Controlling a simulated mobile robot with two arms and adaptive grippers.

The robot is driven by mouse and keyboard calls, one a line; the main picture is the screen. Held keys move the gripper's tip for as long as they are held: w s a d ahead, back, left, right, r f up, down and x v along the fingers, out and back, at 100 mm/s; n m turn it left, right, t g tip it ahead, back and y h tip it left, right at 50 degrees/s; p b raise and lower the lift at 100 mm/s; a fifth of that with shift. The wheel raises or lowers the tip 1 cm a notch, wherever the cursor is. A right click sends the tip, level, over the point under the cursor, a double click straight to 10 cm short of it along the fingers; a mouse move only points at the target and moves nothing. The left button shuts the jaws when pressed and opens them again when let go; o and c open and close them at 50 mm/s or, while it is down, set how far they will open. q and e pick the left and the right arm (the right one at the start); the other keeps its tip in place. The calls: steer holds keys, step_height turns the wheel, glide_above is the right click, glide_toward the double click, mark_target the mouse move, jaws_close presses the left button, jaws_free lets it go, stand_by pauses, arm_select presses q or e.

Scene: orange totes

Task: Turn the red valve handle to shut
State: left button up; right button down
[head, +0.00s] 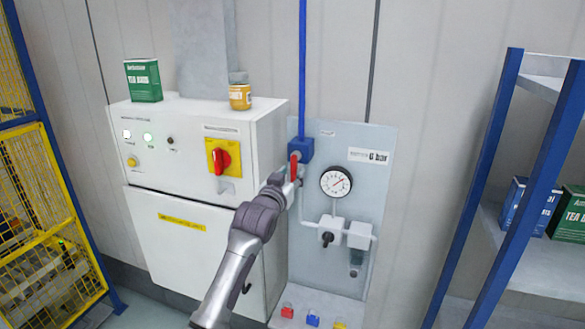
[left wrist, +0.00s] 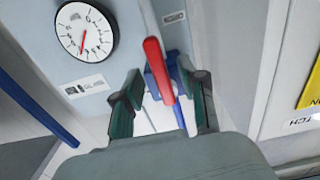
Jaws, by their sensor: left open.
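The red valve handle (head: 294,166) sits at the front of the blue valve block (head: 302,150), below a vertical blue pipe. In the head view it looks roughly upright, close to in line with the pipe. My left gripper (head: 291,183) is at the handle's lower part, and the arm hides some of the area around it. In the left wrist view, the red handle (left wrist: 158,70) shows between the two dark fingers of my left gripper (left wrist: 160,77). The fingers are apart, with visible gaps on both sides of the handle. My right gripper is not in view.
A pressure gauge (head: 336,182) is close to the right of the handle on the grey panel (head: 375,140). A white cabinet (head: 185,115) with a red rotary switch (head: 221,158) stands to the left. A blue-framed shelf (head: 500,150) is at the right.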

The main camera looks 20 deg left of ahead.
arm_select(q)
steer(key=shift+w, duration=0.65)
steer(key=shift+c, duration=0.4)
jaws_close()
